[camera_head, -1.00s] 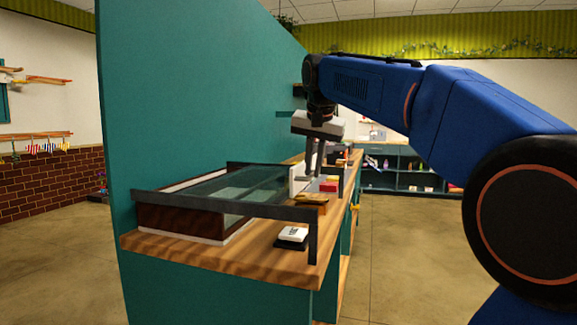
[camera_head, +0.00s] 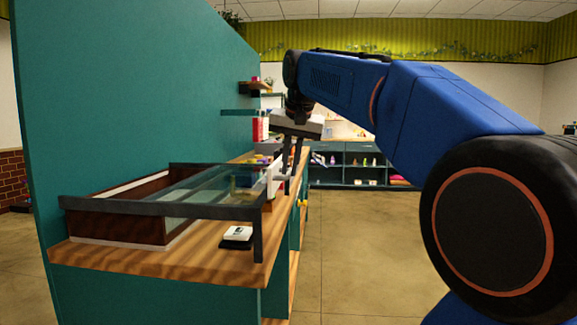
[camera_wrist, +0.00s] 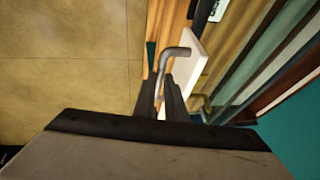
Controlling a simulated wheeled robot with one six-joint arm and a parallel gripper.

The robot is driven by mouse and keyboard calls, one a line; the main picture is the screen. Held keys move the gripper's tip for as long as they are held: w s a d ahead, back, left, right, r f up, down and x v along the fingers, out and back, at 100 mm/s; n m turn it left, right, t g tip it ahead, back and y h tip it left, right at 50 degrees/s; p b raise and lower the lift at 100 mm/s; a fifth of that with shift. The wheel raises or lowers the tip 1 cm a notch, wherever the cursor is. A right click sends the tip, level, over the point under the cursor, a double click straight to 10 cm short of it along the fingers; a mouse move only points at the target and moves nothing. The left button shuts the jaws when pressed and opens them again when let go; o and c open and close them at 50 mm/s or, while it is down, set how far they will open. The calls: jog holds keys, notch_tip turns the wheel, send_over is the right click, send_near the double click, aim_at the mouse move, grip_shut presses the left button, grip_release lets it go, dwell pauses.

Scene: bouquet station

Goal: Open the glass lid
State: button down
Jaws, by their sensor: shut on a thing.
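The glass lid (camera_head: 205,188) is a clear pane in a dark frame. It lies level over the counter and reaches from the brown-walled case (camera_head: 120,205) toward the counter's right edge. A white plate (camera_head: 273,180) stands at its right end; it also shows in the wrist view (camera_wrist: 188,70) with a bent silver handle (camera_wrist: 175,53). My gripper (camera_head: 291,165) points down at this plate, and in the wrist view its dark fingers (camera_wrist: 172,98) are closed around the handle. The exact contact is partly hidden by the fingers.
Dark rails (camera_head: 160,208) run along the case and over the wooden counter (camera_head: 200,258). A small white-topped black item (camera_head: 238,236) lies near the counter's front. A teal wall (camera_head: 120,100) stands behind. Open floor (camera_head: 360,240) lies to the right.

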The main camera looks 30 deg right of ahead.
jog(key=c, duration=1.8)
grip_release()
jog(key=v, duration=1.7)
jog(key=shift+r, duration=0.3)
jog(key=s+a+f+n, duration=0.2)
jog(key=s+f, duration=0.5)
jog(key=f, duration=1)
jog(key=s+a+f+n, duration=0.3)
jog(key=s+f, duration=0.4)
jog(key=f, duration=1)
jog(key=s+a+f+n+y, duration=0.1)
jog(key=s+a+f, duration=0.3)
jog(key=f, duration=1.3)
jog(key=s+n, duration=0.1)
jog(key=s, duration=0.1)
jog(key=shift+s+f, duration=0.3)
jog(key=shift+s, duration=0.1)
